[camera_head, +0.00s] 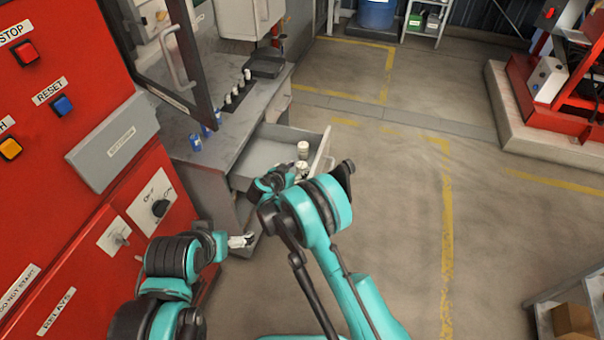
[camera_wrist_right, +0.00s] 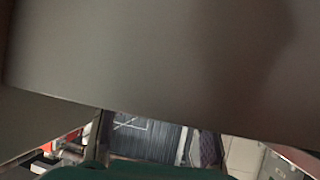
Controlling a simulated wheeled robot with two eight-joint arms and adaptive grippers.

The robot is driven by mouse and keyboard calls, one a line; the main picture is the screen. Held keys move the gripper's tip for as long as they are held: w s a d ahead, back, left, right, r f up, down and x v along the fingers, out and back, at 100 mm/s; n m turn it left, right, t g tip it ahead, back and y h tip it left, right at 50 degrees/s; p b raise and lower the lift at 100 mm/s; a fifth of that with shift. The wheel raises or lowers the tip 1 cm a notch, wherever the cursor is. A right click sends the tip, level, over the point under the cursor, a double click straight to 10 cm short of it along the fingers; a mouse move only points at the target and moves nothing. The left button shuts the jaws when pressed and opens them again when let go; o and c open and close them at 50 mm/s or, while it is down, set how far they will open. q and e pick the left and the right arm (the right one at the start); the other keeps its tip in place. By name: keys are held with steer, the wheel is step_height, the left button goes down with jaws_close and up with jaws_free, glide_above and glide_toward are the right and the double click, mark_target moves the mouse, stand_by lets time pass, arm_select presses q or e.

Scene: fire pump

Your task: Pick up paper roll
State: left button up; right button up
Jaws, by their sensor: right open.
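A pale, upright cylinder (camera_head: 303,149), which looks like a paper roll, stands in the open grey drawer (camera_head: 262,153), near its right end. A second pale round item (camera_head: 301,170) is just in front of it, partly hidden by my right arm. My right gripper (camera_head: 272,181) is open at the drawer's front edge, close to these items, and my own wrist covers part of it. I see nothing held in it. My left gripper (camera_head: 241,241) is low beside the cabinet, below the drawer, too small to tell its jaws. No roll shows in the right wrist view.
A grey surface (camera_wrist_right: 150,60) fills most of the right wrist view. A worktop (camera_head: 225,120) with blue and white small items stands above the drawer. A red control panel (camera_head: 60,110) is at the left.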

mark_target(300, 167)
steer(key=b+x, duration=0.1)
steer(key=x, duration=0.3)
steer(key=shift+s+f, duration=0.1)
steer(key=shift+f, duration=0.05)
steer(key=c, duration=0.9)
steer(key=shift+c, duration=0.3)
steer(key=shift+r, duration=0.2)
step_height(300, 167, up, 18)
steer(key=p, duration=0.6)
